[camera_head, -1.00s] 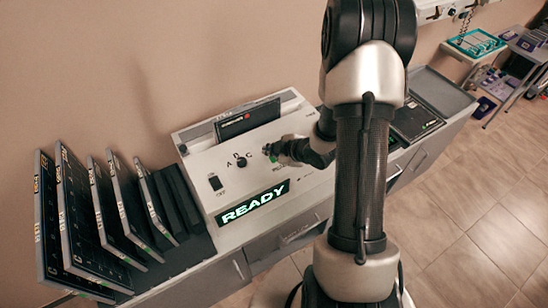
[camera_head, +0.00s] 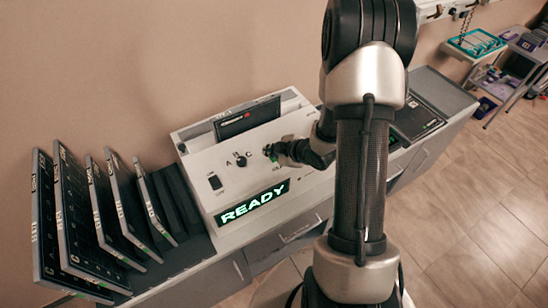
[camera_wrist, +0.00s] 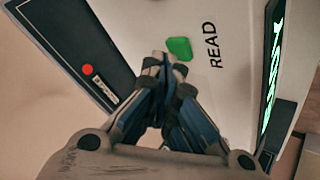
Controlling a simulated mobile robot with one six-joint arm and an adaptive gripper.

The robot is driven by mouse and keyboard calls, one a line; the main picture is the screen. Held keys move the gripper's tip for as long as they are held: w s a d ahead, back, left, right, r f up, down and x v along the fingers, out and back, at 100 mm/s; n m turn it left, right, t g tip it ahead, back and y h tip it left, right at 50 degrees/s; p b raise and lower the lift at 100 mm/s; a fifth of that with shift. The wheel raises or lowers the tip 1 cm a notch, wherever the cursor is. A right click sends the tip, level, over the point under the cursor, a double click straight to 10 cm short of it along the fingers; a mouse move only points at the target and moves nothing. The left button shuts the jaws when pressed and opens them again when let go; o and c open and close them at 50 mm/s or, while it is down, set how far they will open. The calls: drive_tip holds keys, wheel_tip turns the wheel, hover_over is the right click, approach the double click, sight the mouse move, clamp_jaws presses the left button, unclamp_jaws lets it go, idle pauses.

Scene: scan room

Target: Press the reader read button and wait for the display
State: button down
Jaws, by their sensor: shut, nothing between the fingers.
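The reader (camera_head: 205,160) is a pale box on the counter with a dark cassette (camera_head: 247,119) standing in its top slot. Its display (camera_head: 252,202) shows READY in green letters. In the wrist view, the green read button (camera_wrist: 179,48) lies beside the word READ on the white panel. My gripper (camera_wrist: 168,62) is shut and empty, its fingertips just beside the button at its lower left in that view; I cannot tell whether they touch the panel. In the head view my gripper (camera_head: 270,150) is at the panel and mostly covers the button.
Several dark cassettes (camera_head: 85,215) stand in a rack left of the reader. A dial (camera_head: 241,160) and a power switch (camera_head: 215,182) are on the reader's panel. A dark flat plate (camera_head: 418,120) lies on the counter to the right. A teal tray (camera_head: 478,43) is at the far right.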

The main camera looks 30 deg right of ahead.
sight(272, 159)
drive_tip(key=shift+f+b, duration=0.5)
drive_tip(key=shift+b, duration=0.05)
idle(0.5)
idle(0.4)
drive_tip(key=shift+r+p, duration=0.7)
drive_tip(key=shift+r, duration=0.3)
wheel_tip(272, 159, up, 5)
drive_tip(key=p, duration=0.4)
idle(0.5)
